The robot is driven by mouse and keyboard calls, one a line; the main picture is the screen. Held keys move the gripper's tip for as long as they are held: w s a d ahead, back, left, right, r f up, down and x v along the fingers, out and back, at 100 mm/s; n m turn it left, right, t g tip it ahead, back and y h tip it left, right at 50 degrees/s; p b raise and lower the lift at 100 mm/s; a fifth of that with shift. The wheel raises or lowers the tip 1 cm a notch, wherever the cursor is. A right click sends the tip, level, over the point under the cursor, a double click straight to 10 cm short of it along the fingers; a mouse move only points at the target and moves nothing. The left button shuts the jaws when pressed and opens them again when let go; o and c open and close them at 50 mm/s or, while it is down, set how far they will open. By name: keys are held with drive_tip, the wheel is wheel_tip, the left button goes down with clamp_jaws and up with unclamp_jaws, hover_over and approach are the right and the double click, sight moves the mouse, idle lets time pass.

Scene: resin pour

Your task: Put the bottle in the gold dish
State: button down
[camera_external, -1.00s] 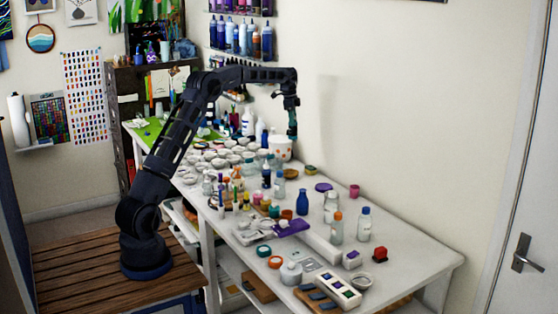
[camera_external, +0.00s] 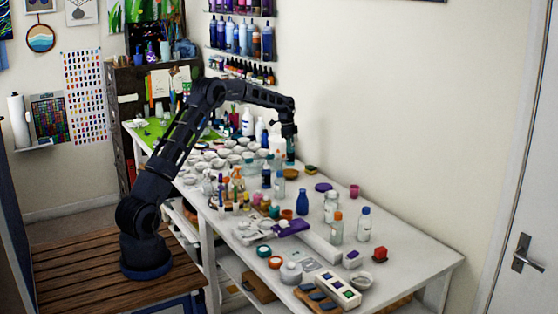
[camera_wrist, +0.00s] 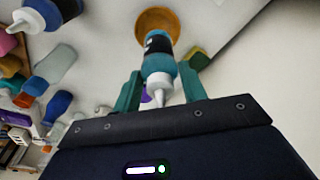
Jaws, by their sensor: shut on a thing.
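My gripper (camera_wrist: 160,84) is shut on a teal bottle (camera_wrist: 159,63) with a black label and a white nozzle cap. The nozzle points toward the wrist camera. The gold dish (camera_wrist: 150,20) is beyond the bottle's far end in the wrist view, and the bottle hides part of it. In the external view my gripper (camera_external: 290,152) is low over the table, just above the gold dish (camera_external: 291,174). I cannot tell whether the bottle touches the dish.
A yellow and green sponge (camera_external: 311,170) lies right of the dish. A clear bottle (camera_external: 279,186) and a dark blue bottle (camera_external: 266,176) stand close in front. A white tub (camera_external: 279,138) and many small white bowls (camera_external: 215,158) are behind and left. The wall is near on the right.

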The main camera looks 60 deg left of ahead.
sight(290, 157)
drive_tip(key=shift+f, duration=2.9)
drive_tip(key=shift+f, duration=0.15)
drive_tip(key=c, duration=0.8)
unclamp_jaws()
drive_tip(key=r, duration=0.4)
drive_tip(key=s+r, duration=0.1)
drive_tip(key=r, duration=0.3)
drive_tip(key=a+r, duration=0.1)
drive_tip(key=r, duration=0.3)
drive_tip(key=shift+s+a+r, duration=0.1)
drive_tip(key=shift+s+r, duration=0.05)
